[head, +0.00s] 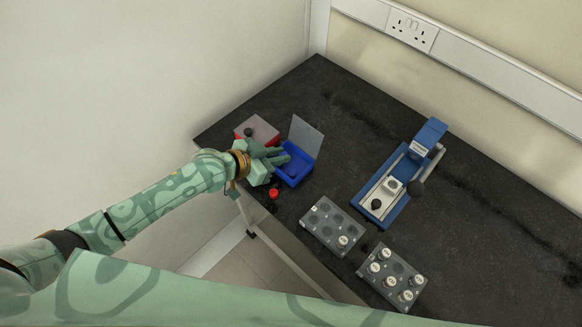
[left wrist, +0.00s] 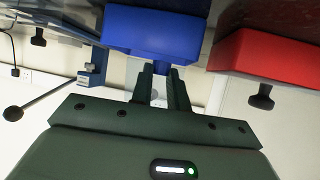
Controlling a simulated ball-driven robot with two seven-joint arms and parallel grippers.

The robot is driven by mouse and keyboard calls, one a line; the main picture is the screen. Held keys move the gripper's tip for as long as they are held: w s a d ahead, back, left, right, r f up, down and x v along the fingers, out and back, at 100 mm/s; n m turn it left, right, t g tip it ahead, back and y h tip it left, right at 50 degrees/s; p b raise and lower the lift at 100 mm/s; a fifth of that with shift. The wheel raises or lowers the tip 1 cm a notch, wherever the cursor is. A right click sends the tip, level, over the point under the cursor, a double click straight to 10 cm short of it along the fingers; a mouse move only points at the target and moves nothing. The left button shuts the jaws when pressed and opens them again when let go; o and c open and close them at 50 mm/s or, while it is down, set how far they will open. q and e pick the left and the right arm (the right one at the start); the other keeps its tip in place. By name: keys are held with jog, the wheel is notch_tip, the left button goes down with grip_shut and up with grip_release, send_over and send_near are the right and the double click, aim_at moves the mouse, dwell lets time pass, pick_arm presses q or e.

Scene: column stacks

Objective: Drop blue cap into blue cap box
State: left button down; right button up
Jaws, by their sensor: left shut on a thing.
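The blue cap box (head: 296,176) stands near the table's left end with its grey lid (head: 306,136) raised. Its blue wall (left wrist: 150,32) fills the top middle of the left wrist view. My left gripper (head: 281,155) is over the box's open top in the head view. In the left wrist view my left gripper (left wrist: 162,84) is shut on a small blue thing, which looks like the blue cap (left wrist: 160,69). The cap is mostly hidden between the fingers, and I cannot make it out in the head view. My right gripper is not in view.
A red box (head: 262,130) with a closed grey lid and black knob stands beside the blue box. A small red cap (head: 273,193) lies near the front edge. Two vial racks (head: 322,215) (head: 375,287) and a blue press (head: 385,205) stand to the right.

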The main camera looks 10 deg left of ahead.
pick_arm(q)
jog(key=shift+f, duration=0.1)
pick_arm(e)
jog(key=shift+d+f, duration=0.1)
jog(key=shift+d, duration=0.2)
pick_arm(q)
jog(key=c, duration=1.3)
grip_release()
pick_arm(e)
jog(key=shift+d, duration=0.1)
pick_arm(q)
jog(key=p+v, duration=0.3)
jog(key=v, duration=1.3)
jog(key=shift+s+a, duration=0.1)
jog(key=shift+a, duration=0.05)
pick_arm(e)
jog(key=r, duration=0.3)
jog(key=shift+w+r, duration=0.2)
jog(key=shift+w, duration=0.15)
